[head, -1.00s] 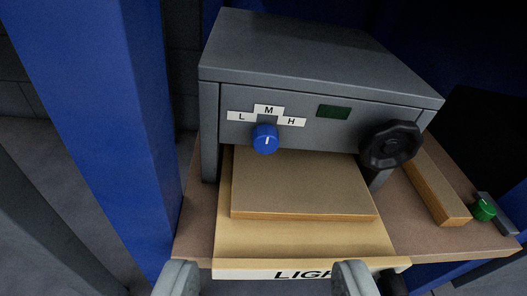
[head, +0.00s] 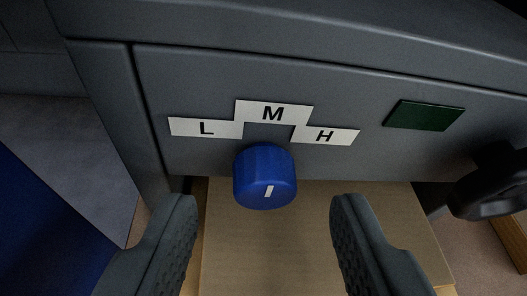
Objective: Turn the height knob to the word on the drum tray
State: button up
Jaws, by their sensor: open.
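The blue height knob (head: 265,172) sticks out of the grey machine front, below three white labels: L (head: 206,128), M (head: 272,113) and H (head: 325,135). Its white mark is nearly upright, leaning slightly right, roughly toward M. My gripper (head: 264,212) is open and empty, one finger on each side of the knob and lower in the picture, apart from it. The drum tray's worded front edge is out of view now; in the earlier view it read "LIGH", with the rest hidden behind a finger.
A dark green panel (head: 424,115) sits right of the labels. A black handwheel (head: 491,184) juts out at the right edge. A flat brown board (head: 310,232) lies below the knob, under the machine. A blue post (head: 45,225) stands at lower left.

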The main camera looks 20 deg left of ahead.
jog(key=shift+x, duration=1.1)
jog(key=shift+c, duration=0.5)
jog(key=c, duration=0.9)
jog(key=m, duration=0.1)
jog(key=m+g+y, duration=0.1)
jog(key=m+y, duration=0.1)
jog(key=m, duration=0.1)
jog(key=shift+w+d+g, duration=0.15)
jog(key=shift+d+g, duration=0.1)
jog(key=shift+g, duration=0.15)
jog(key=m+g+y, duration=0.1)
jog(key=m+y, duration=0.2)
jog(key=shift+d+f+m, duration=0.1)
jog(key=shift+d+m, duration=0.05)
jog(key=shift+m, duration=0.25)
jog(key=shift+w, duration=0.1)
